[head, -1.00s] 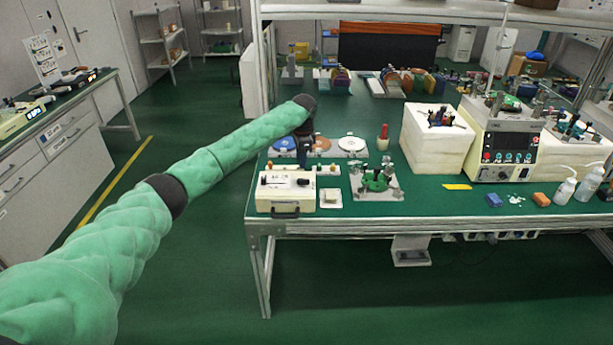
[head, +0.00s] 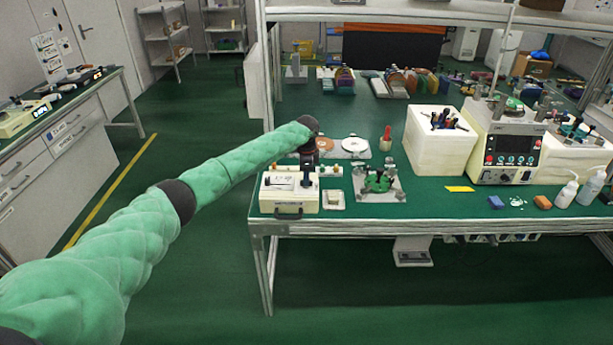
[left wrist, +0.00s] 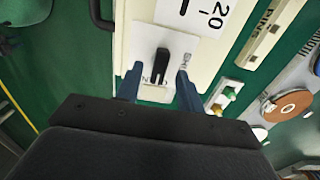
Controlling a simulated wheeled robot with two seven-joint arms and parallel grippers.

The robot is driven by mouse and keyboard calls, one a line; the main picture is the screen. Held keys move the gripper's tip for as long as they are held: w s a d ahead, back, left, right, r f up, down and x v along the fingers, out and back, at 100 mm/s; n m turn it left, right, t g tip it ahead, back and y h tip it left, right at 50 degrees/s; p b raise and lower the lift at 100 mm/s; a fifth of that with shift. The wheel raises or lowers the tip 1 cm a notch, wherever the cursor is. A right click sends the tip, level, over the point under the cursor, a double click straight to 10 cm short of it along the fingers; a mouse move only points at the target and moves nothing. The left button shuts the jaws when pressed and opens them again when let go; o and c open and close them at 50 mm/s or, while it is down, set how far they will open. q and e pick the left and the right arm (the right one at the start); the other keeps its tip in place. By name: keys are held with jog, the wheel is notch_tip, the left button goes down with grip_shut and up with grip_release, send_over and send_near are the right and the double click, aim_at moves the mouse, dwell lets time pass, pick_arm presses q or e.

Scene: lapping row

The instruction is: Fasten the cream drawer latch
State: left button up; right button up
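The cream drawer box (head: 276,201) stands at the front left corner of the green bench, with a dark handle (head: 289,214) on its front. In the left wrist view its cream top (left wrist: 134,42) carries a black latch lever (left wrist: 161,62) on a white plate with partly hidden lettering. My left gripper (head: 308,181) is over the box's top, near its right side. In the left wrist view, the two blue fingers of the left gripper (left wrist: 159,72) are apart, one on each side of the lever. No contact with the lever is visible. My right gripper is out of view.
A small cream tray (head: 334,200) sits right of the box, then a fixture with a green part (head: 378,182). Behind are discs (head: 354,145) and a strip with coloured knobs (left wrist: 229,92). A white block (head: 428,152) stands farther right.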

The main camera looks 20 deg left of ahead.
pick_arm(q)
jog(key=shift+f, duration=0.7)
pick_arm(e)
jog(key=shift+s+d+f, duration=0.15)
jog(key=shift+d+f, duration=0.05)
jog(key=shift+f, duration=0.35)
pick_arm(q)
jog(key=shift+c, duration=0.2)
grip_shut()
